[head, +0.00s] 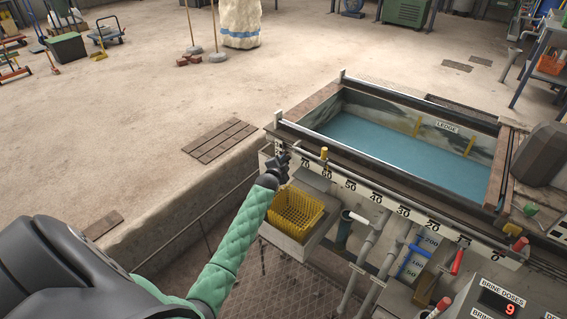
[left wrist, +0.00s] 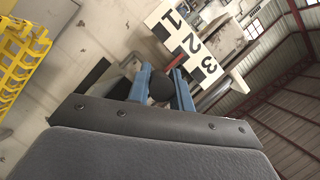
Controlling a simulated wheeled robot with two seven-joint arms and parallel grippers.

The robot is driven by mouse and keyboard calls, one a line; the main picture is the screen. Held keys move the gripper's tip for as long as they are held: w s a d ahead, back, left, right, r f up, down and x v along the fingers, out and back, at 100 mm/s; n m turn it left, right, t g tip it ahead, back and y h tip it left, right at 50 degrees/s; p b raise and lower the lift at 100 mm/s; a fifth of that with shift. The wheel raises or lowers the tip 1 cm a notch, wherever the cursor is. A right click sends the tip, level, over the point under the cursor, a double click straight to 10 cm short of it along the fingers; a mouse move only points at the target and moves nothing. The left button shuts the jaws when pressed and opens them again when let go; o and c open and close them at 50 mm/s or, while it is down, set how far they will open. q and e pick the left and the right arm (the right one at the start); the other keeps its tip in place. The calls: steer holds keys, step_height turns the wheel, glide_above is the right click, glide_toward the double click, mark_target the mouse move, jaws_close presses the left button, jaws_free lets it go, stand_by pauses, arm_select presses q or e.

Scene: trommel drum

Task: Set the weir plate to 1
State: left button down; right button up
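My left gripper (head: 280,164) is at the front left corner of the blue-water tank, at the end of my green-sleeved arm. In the left wrist view its two blue fingers (left wrist: 161,90) stand on either side of a dark rounded knob (left wrist: 161,88), which fills the gap between them. A white scale plate (left wrist: 192,44) with black 1, 2 and 3 is just beyond the fingertips. A thin red piece (left wrist: 177,61) lies beside the scale, near the 2 and 3; I cannot tell its exact reading. The weir plate itself is not clear. My right gripper is out of view.
A yellow basket (head: 296,211) sits just below my left gripper and also shows in the left wrist view (left wrist: 22,58). A numbered rail (head: 377,198) with pipes below runs along the tank (head: 478,160). A control panel (head: 497,300) stands lower right. Open floor lies left.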

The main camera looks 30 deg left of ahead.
arm_select(q)
steer(key=shift+f+b, duration=0.6)
steer(key=shift+f, duration=1.65)
steer(key=c, duration=1.3)
jaws_free()
steer(key=shift+o, duration=0.2)
steer(key=v, duration=0.7)
steer(key=shift+s+p, duration=0.3)
steer(key=shift+s+d, duration=0.1)
